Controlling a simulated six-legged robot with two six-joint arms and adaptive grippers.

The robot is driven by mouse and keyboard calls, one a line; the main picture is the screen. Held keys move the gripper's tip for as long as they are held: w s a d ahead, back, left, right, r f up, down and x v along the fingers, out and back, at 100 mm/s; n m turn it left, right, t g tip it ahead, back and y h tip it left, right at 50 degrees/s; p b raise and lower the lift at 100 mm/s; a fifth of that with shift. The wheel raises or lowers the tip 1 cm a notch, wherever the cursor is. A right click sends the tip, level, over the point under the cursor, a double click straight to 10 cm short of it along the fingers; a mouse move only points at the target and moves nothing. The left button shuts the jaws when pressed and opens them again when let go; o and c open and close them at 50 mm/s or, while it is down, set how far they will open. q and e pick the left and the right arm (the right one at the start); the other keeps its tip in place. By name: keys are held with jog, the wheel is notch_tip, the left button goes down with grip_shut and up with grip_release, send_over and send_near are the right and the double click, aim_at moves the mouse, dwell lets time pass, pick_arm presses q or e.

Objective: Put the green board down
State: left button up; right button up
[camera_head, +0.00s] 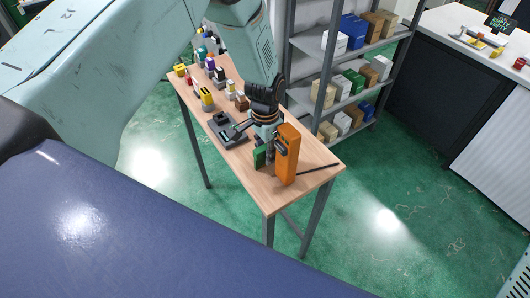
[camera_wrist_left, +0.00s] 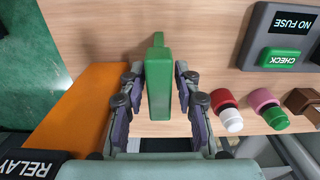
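In the head view the green board (camera_head: 260,157) shows partly beside my left gripper (camera_head: 266,152), low over the near end of the wooden table (camera_head: 255,188). Whether its lower end touches the tabletop is hard to tell. My right gripper is not in view.
An orange block (camera_head: 287,153) stands close beside the gripper. A dark tester (camera_head: 228,132) with a green CHECK button (camera_wrist_left: 279,57) lies on the other side. Red (camera_wrist_left: 222,101) and pink (camera_wrist_left: 263,99) capped parts are near. A dark rod (camera_head: 318,168) lies at the table's right edge.

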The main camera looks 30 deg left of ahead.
pick_arm(q)
grip_shut()
dwell(0.3)
jog(key=shift+r, duration=0.1)
